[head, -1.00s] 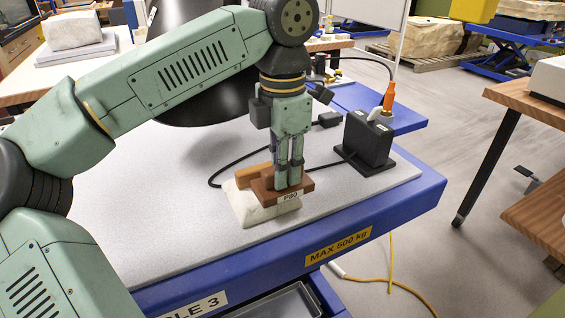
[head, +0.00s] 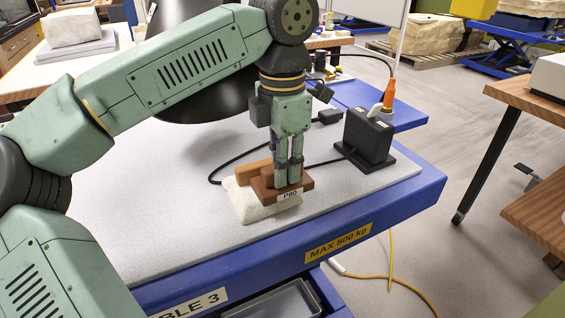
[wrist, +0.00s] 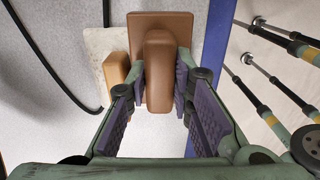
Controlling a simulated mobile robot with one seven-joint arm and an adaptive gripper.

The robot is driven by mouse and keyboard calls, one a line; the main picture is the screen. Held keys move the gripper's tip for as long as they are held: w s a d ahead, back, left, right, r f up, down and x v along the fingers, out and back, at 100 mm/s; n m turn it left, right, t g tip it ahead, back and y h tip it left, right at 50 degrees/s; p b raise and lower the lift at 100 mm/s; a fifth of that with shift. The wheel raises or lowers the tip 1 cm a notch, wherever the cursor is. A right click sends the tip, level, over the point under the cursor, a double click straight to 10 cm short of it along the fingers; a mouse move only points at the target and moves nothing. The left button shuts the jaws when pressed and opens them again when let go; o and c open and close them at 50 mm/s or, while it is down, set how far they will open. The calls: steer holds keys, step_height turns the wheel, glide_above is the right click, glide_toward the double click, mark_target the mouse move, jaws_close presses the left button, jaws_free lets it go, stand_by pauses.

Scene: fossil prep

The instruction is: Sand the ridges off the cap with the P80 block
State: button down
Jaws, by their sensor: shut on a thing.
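The P80 block (head: 284,194) is brown, with a raised grip and a white P80 label on its front. My gripper (head: 288,183) is shut on the block's grip, one finger on each side, as the wrist view also shows on the grip (wrist: 160,75). The block lies flat over the top of the cap (head: 258,209), a pale, slope-sided piece on the grey mat (head: 190,220). The block covers much of the cap's top. A tan raised strip (head: 254,175) shows on the cap beside the block, also in the wrist view (wrist: 116,70). I cannot tell whether more ridges lie underneath.
A black box (head: 368,137) with an orange plug (head: 389,94) stands behind right, and its black cable (head: 222,165) loops behind the cap. A dark cone-shaped hood (head: 205,90) is at the back. The mat in front and left is clear up to the blue table edge (head: 395,215).

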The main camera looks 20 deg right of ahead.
steer(key=shift+s+a, duration=0.1)
steer(key=shift+a, duration=2.9)
steer(key=shift+d, duration=3.05)
steer(key=shift+a, duration=0.1)
steer(key=shift+a, duration=2.95)
steer(key=shift+d+p, duration=0.45)
steer(key=shift+d, duration=2.6)
